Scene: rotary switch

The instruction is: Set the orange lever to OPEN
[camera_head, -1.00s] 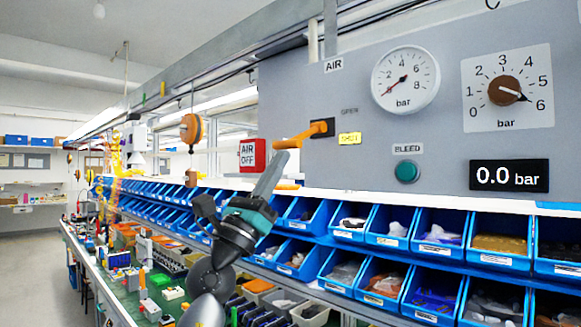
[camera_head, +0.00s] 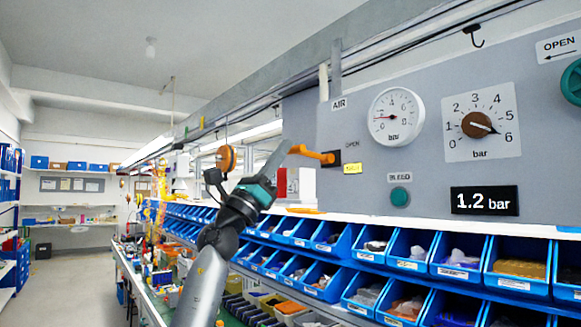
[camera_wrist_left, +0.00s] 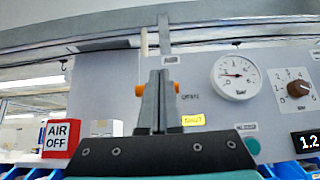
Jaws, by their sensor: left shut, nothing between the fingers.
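The orange lever (camera_head: 312,153) sticks out to the left from its dark mount on the grey panel, tilted slightly up toward its free end. The OPEN label (camera_head: 352,144) is above and the yellow SHUT label (camera_head: 353,169) below, both right of the mount. My left gripper (camera_head: 286,148) is shut and empty, its fingertips pointing up at the lever's free end. In the left wrist view the lever (camera_wrist_left: 139,90) shows on both sides of the fingers, which hide its middle. I cannot tell whether they touch. The right gripper is out of view.
The dial gauge (camera_head: 395,117) and the 1.2 bar display (camera_head: 485,201) are right of the lever. A brown knob (camera_head: 476,125) points near 6. The red AIR OFF box (camera_wrist_left: 61,138) is left of the fingers. Blue bins (camera_head: 393,253) line the shelf below.

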